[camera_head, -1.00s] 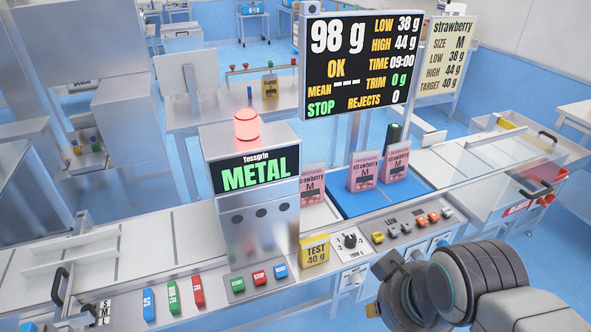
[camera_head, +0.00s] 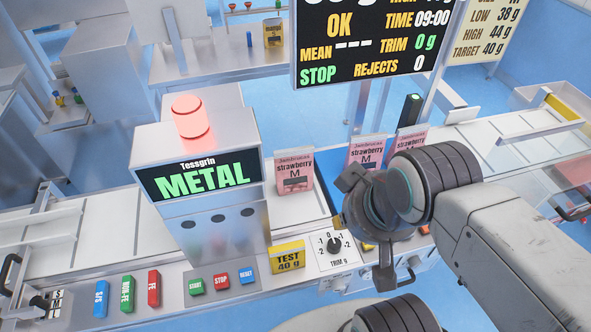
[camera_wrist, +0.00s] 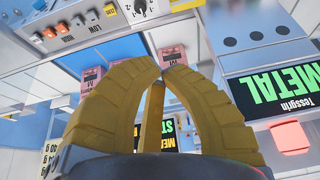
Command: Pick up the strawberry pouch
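Three pink strawberry pouches marked M stand upright on the line. One pouch (camera_head: 294,174) is just right of the metal detector. A second pouch (camera_head: 366,149) and a third pouch (camera_head: 411,138) stand farther right at the blue weighing section, partly covered by my arm. My gripper (camera_head: 364,210) is in front of and above the line's front panel, apart from the pouches. In the wrist view its yellow fingers (camera_wrist: 161,70) curve together at the tips with nothing visible held. A pouch (camera_wrist: 172,55) shows beyond the tips and another pouch (camera_wrist: 90,80) at left.
The metal detector (camera_head: 200,185) shows METAL under a lit red lamp (camera_head: 190,116). The weight display (camera_head: 375,45) hangs above the pouches. The left belt (camera_head: 105,225) is clear.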

